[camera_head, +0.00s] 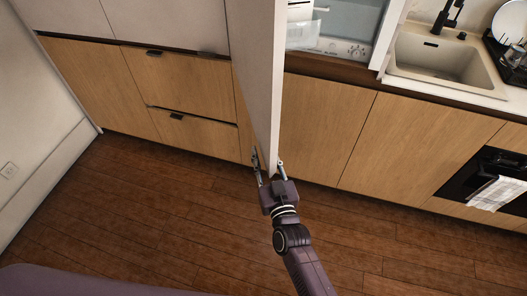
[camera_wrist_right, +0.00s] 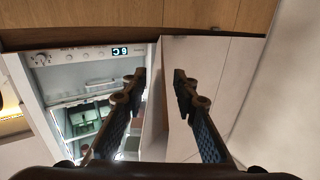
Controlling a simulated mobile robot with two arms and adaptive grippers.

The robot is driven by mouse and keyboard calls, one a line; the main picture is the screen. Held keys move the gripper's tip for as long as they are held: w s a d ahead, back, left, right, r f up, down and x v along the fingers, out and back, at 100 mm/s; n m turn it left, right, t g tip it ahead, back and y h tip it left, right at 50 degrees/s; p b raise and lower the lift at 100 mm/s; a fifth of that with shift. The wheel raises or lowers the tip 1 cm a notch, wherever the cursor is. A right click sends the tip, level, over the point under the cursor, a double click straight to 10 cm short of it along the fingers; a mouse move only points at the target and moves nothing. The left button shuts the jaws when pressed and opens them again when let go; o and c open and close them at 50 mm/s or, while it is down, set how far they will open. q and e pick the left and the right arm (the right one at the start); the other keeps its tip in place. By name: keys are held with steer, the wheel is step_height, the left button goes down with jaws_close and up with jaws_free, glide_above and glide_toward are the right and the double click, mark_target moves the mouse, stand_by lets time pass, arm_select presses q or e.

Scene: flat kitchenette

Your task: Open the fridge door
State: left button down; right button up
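The white fridge door (camera_head: 262,70) stands swung out from the fridge and shows nearly edge-on in the head view. The lit fridge interior (camera_head: 345,18) is visible to its right. My right gripper (camera_head: 268,167) is at the door's lower end in the head view, one finger on each side of its edge. In the right wrist view the door (camera_wrist_right: 155,110) lies between the spread fingers of the gripper (camera_wrist_right: 158,82), which look open. Firm contact with the door cannot be made out. The wrist view also shows the fridge's control panel (camera_wrist_right: 75,55) and shelves. My left gripper is not in view.
Wooden drawers (camera_head: 190,85) and cabinet fronts (camera_head: 320,125) line the wall on both sides of the door. A sink (camera_head: 445,55) and an oven with a towel (camera_head: 497,193) are at the right. The wooden floor (camera_head: 140,215) is clear.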

steer(key=v, duration=1.1)
steer(key=shift+s+d, duration=0.1)
steer(key=shift+c, duration=0.7)
